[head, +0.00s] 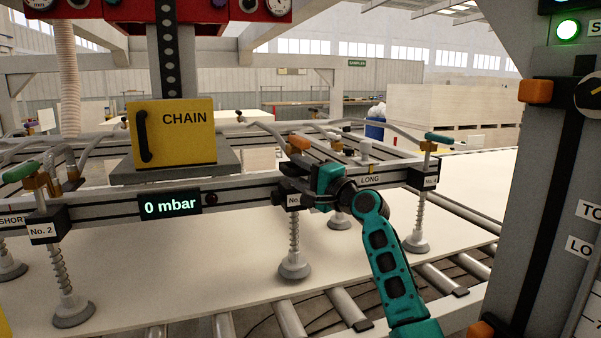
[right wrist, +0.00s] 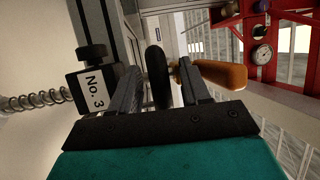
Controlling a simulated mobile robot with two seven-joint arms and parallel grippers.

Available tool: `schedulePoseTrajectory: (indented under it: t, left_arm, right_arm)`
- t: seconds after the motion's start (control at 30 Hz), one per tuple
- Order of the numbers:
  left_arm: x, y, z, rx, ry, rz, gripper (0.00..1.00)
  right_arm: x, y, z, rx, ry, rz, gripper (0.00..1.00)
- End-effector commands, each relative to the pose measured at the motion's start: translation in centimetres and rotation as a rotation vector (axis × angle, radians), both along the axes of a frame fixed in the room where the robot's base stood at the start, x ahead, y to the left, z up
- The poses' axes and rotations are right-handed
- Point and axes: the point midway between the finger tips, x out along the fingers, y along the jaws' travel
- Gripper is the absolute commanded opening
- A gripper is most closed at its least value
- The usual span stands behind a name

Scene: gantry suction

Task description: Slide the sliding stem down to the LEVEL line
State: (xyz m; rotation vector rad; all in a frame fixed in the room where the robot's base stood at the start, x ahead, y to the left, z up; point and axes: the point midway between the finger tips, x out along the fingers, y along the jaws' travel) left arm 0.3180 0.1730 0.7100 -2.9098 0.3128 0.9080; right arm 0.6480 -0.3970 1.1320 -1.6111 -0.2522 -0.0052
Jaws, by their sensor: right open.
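The sliding stem, with a spring and grey suction cup (head: 294,270), hangs under the black No. 3 block (head: 292,198) on the gantry beam, its cup at the pale panel. In the right wrist view the No. 3 block (right wrist: 97,88) and spring (right wrist: 35,100) lie left of the fingers. My right gripper (head: 292,176) is at the top of that block. In the wrist view its open fingers stand either side of a dark rounded part (right wrist: 156,75); I cannot tell whether they touch it. An orange handle (head: 298,142) is just above the gripper. I cannot make out a LEVEL line.
The beam (head: 240,186) carries a 0 mbar display (head: 170,205) and other spring cups, including No. 2 (head: 73,308). A yellow CHAIN box (head: 174,132) stands above it. A grey column (head: 520,220) rises at right. The pale panel (head: 190,270) lies over rollers.

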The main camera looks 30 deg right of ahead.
Motion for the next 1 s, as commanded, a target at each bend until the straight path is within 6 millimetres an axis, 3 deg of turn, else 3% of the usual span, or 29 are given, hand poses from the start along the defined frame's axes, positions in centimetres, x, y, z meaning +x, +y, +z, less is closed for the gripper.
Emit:
schedulePoseTrajectory:
  t: [0.2, 0.7, 1.0]
  left_arm:
    - [0.11, -0.02, 0.23, -0.001, -0.005, 0.000, 0.00]
    - [0.12, -0.07, 0.31, -0.002, -0.007, -0.001, 0.00]
    - [0.09, -0.12, 0.29, -0.002, -0.006, -0.002, 0.00]
  right_arm:
    - [0.02, 0.01, 0.01, 0.000, 0.000, 0.000, 0.46]
    - [-0.02, 0.00, 0.06, 0.000, -0.002, 0.000, 0.00]
    - [-0.02, -0.01, 0.10, 0.001, -0.003, 0.000, 0.00]
